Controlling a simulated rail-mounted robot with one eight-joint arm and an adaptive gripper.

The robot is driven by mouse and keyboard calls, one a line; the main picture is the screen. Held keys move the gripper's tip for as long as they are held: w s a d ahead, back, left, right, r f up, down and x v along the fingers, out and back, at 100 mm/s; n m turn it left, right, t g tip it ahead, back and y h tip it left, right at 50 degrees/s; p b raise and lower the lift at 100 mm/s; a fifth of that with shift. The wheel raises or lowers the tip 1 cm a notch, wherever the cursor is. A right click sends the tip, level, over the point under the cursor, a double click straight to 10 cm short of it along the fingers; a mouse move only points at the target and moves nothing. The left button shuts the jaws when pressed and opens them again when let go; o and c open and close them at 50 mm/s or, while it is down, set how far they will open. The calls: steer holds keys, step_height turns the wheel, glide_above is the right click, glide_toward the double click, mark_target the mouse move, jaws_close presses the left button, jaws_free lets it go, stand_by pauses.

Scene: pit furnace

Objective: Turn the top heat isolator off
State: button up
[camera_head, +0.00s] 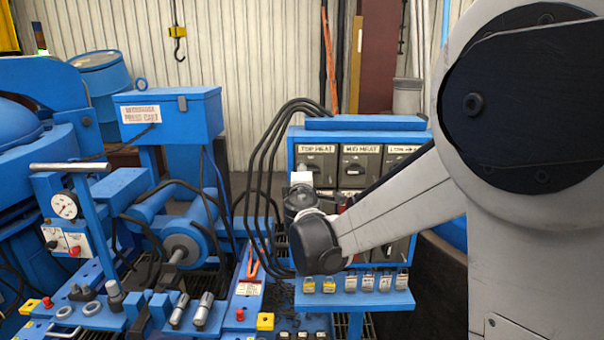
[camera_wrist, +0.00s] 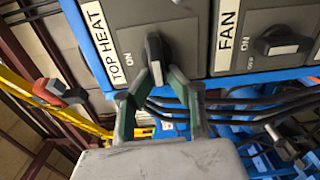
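The top heat isolator (camera_wrist: 155,48) is a grey box with a "TOP HEAT" label and a black rotary handle with a pale end. An "ON" mark is beside the handle. In the head view its box (camera_head: 317,162) is at the upper left of the blue panel, partly hidden by my wrist. My gripper (camera_wrist: 160,80) is at the handle, with one green-and-grey finger on each side of its end. The fingertips are apart, but I cannot tell whether they press on the handle. In the head view the fingers are hidden behind my wrist.
The FAN isolator (camera_wrist: 282,42) is right of it in the wrist view, its handle lying in a different direction. The MID HEAT isolator (camera_head: 360,163) is beside TOP HEAT. Black cables (camera_head: 268,170) hang left of the panel. A ledge with padlocks (camera_head: 367,283) juts out below.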

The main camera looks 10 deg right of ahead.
steer(key=o, duration=0.3)
steer(key=shift+s, duration=0.1)
steer(key=v, duration=1.2)
steer(key=s+d+f+m+g+h, duration=0.1)
steer(key=s+d+f+m+g, duration=0.2)
steer(key=s+d+m+g, duration=0.6)
steer(key=s+a+f+m+y, duration=0.1)
steer(key=s+f+m, duration=0.1)
steer(key=s, duration=0.5)
steer(key=s+a+f+m+g+y, duration=0.1)
steer(key=s+f+m+y, duration=0.1)
steer(key=s, duration=0.5)
steer(key=s+a+f+m+y, duration=0.1)
steer(key=s+a+f+m, duration=0.1)
steer(key=s, duration=0.5)
steer(key=shift+s+f+m+g+y, duration=0.3)
steer(key=shift+f+m+y, duration=0.1)
steer(key=shift+f, duration=0.35)
